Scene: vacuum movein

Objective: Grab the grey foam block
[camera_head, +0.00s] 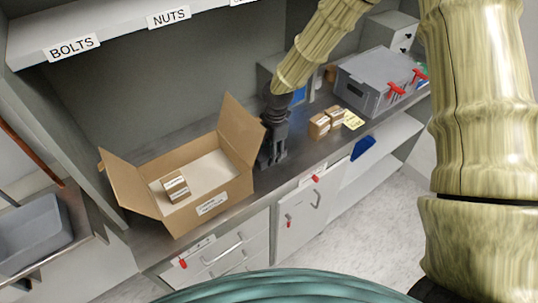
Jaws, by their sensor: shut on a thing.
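My gripper (271,158) points down just right of the open cardboard box, low over the counter. It is shut on a dark grey thing, which I take to be the grey foam block. Its outline is hard to tell from the dark fingers, which hide most of it. I cannot tell whether it touches the counter. No other grey foam block shows clearly.
The cardboard box (212,206) has raised flaps and holds a small carton (175,187). Small cartons (320,125) and a yellow note (352,120) lie right of my gripper. A grey case (365,85) with red latches stands farther right. A labelled shelf (115,32) overhangs the left.

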